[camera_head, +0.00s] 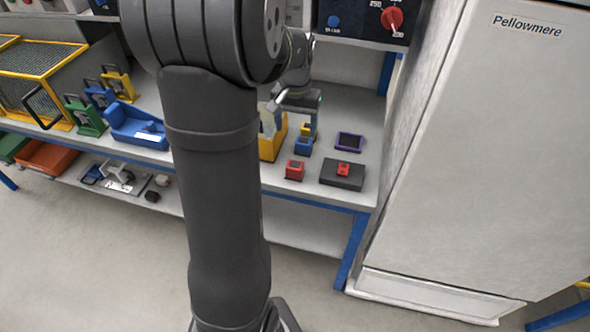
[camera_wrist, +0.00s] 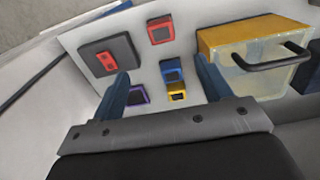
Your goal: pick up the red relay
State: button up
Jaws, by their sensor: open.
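A red block with a dark face, which looks like the red relay (camera_head: 294,170), stands near the shelf's front edge. It shows in the wrist view (camera_wrist: 160,29) at the top centre, beyond my fingertips. My gripper (camera_wrist: 163,75) is open and empty, with its two blue fingers apart. A blue block (camera_wrist: 172,73) and a yellow block (camera_wrist: 176,92) appear between the fingers, beneath them.
A dark pad (camera_head: 330,181) with a small red part (camera_head: 343,168) lies right of the red block. A purple-framed square (camera_head: 350,141) lies behind it. A yellow bin (camera_wrist: 245,46) with a dark handle stands beside the blocks. A tall white cabinet (camera_head: 475,150) bounds the right.

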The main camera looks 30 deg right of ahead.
aim_at(295, 164)
notch_tip(295, 164, down, 16)
jog(key=shift+w+f, duration=0.1)
jog(key=shift+w, duration=0.05)
dwell(0.4)
jog(key=c, duration=1.1)
